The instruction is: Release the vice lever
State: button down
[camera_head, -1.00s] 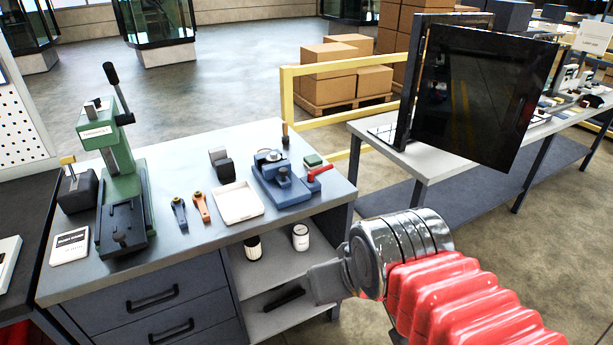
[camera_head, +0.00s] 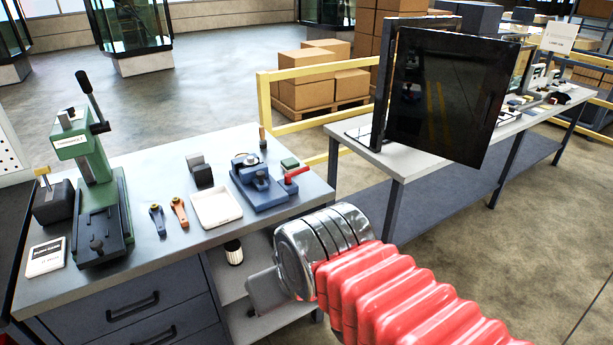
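The blue vice (camera_head: 258,183) stands on the right part of the grey workbench (camera_head: 165,255). Its red lever (camera_head: 297,173) sticks out to the right, near the bench's right edge. My gripper (camera_head: 262,292) is at the end of my red-sleeved arm, in front of the bench's right front corner and lower than the vice. It is apart from the lever. Only a grey plate-like part of the gripper shows, so its fingers cannot be made out.
A white tray (camera_head: 217,222), blue and orange tools (camera_head: 179,211) and a dark block (camera_head: 201,170) sit left of the vice. A green press (camera_head: 98,190) stands further left. A yellow rail (camera_head: 290,77) and a second table with a dark screen (camera_head: 445,95) are behind right.

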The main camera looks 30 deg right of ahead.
aim_at(289, 176)
jog(key=z, duration=0.05)
jog(key=i, duration=1)
jog(key=u, duration=0.05)
